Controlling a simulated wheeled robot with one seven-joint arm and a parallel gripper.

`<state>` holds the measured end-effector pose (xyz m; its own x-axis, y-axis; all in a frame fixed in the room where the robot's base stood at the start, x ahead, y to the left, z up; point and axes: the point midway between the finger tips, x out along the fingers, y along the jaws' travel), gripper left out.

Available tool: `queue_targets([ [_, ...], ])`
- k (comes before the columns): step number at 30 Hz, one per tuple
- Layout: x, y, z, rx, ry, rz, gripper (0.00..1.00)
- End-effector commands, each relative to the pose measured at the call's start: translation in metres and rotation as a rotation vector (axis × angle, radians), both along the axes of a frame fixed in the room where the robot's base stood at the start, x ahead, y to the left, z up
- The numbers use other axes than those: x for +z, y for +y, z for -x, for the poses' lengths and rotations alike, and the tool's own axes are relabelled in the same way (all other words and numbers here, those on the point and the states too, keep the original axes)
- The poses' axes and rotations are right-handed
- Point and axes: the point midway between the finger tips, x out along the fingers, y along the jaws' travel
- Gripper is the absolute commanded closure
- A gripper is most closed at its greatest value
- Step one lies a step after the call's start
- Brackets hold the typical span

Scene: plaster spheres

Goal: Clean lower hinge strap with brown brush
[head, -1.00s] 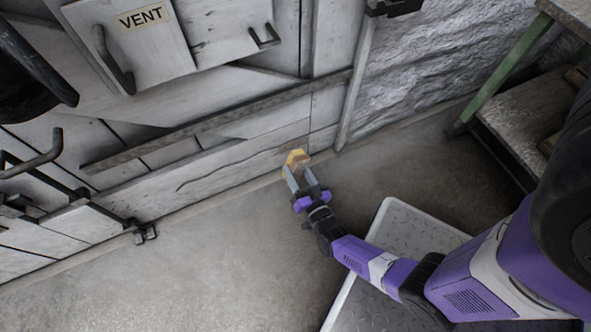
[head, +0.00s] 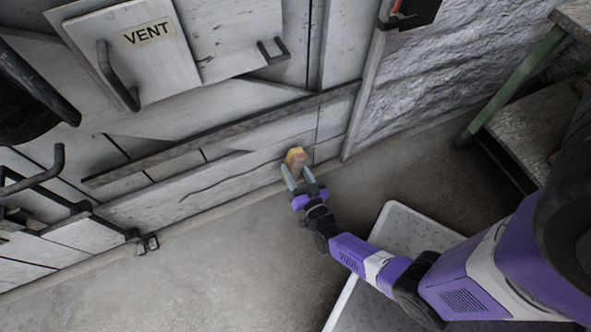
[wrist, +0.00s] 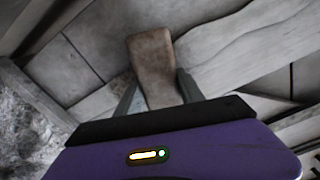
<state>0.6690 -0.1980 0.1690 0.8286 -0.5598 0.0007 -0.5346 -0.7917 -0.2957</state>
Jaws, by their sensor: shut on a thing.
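The lower hinge strap (head: 210,137) is a long dark bar running slantwise across the lower part of the pale plank door. My gripper (head: 296,174) is shut on the brown brush (head: 297,159), which shows a yellowish side in the head view. The brush is low in front of the door, below the right half of the strap and apart from it in the picture. In the wrist view the brush's brown block (wrist: 155,62) stands up between the two fingers. Whether the brush touches the planks cannot be told.
A VENT panel (head: 147,35) with a bar handle sits above the strap. Hooks and brackets (head: 146,243) stick out at the lower left. A bench with a green leg (head: 515,85) stands at the right by a rough stone wall.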

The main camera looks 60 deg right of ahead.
Motion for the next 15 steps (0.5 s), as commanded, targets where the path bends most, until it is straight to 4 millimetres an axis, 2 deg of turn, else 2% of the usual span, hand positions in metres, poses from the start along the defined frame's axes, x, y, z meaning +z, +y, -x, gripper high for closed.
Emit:
queue_targets([
  [15, 0.0001, -0.0026, -0.0039, 0.001, -0.001, 0.001, 1.00],
])
